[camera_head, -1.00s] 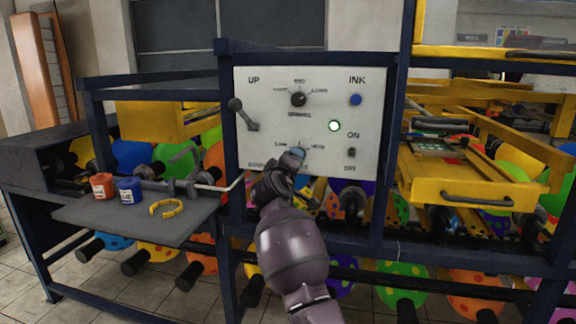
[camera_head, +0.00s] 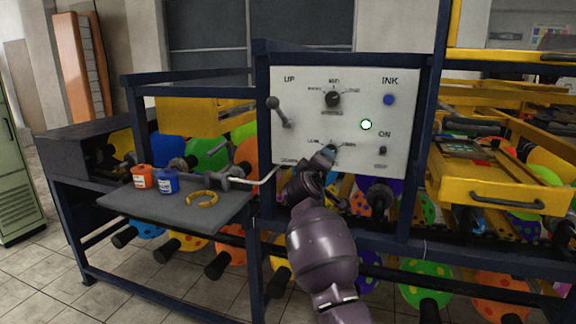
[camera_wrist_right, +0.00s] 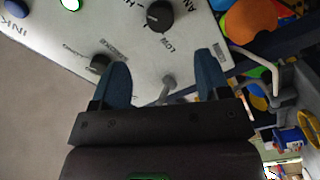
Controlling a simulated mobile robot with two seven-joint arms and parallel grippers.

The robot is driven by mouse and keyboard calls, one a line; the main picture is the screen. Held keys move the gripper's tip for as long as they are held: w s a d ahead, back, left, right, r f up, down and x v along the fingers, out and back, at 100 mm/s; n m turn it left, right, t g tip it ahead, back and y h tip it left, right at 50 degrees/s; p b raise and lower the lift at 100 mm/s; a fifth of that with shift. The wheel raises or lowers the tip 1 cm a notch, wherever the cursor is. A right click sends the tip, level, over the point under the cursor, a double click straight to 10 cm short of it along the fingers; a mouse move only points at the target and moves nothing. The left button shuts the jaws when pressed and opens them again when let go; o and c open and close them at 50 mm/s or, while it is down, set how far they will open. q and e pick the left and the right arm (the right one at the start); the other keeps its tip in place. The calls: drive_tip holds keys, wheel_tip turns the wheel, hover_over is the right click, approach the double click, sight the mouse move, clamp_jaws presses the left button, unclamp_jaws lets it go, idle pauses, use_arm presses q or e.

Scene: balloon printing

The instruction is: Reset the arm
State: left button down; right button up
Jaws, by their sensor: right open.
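The white control panel (camera_head: 343,108) stands upright on a dark blue frame, with a lever (camera_head: 279,112) on its left side. It has an upper black knob (camera_head: 333,99), a lower knob (camera_head: 329,148), a blue INK button (camera_head: 389,99), a lit round lamp (camera_head: 366,125) and an ON switch (camera_head: 382,150). My right gripper (camera_head: 322,160) is in front of the panel's lower part, beside the lower knob and partly covering it. In the right wrist view its blue fingers (camera_wrist_right: 165,78) are apart and empty; the lower knob (camera_wrist_right: 160,15) shows beyond them. My left gripper is not in view.
A grey shelf (camera_head: 130,202) at left holds an orange ink jar (camera_head: 142,177), a blue ink jar (camera_head: 166,183) and a yellow ring (camera_head: 202,199). A bent metal crank (camera_head: 238,178) sticks out beside the panel. A yellow drawer (camera_head: 490,188) juts out at right.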

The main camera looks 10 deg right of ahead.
drive_tip(key=s+a+r+m+t+y, duration=0.2)
drive_tip(key=s+a+t+y, duration=0.1)
drive_tip(key=a+t+y, duration=0.15)
drive_tip(key=s+d+f+m+g+y, duration=0.1)
drive_tip(key=s+f+g, duration=0.1)
drive_tip(key=s+f, duration=1.2)
drive_tip(key=s+d+f+m+g+y, duration=0.1)
drive_tip(key=s+d+f+g+y, duration=0.1)
drive_tip(key=s+f, duration=1.3)
drive_tip(key=s+d+f+g+y, duration=0.1)
drive_tip(key=s+f+g, duration=0.3)
drive_tip(key=s+f, duration=1.1)
drive_tip(key=shift+s+d+m+y, duration=0.4)
drive_tip(key=shift+s+y, duration=0.15)
drive_tip(key=shift+s, duration=0.4)
drive_tip(key=shift+f, duration=0.1)
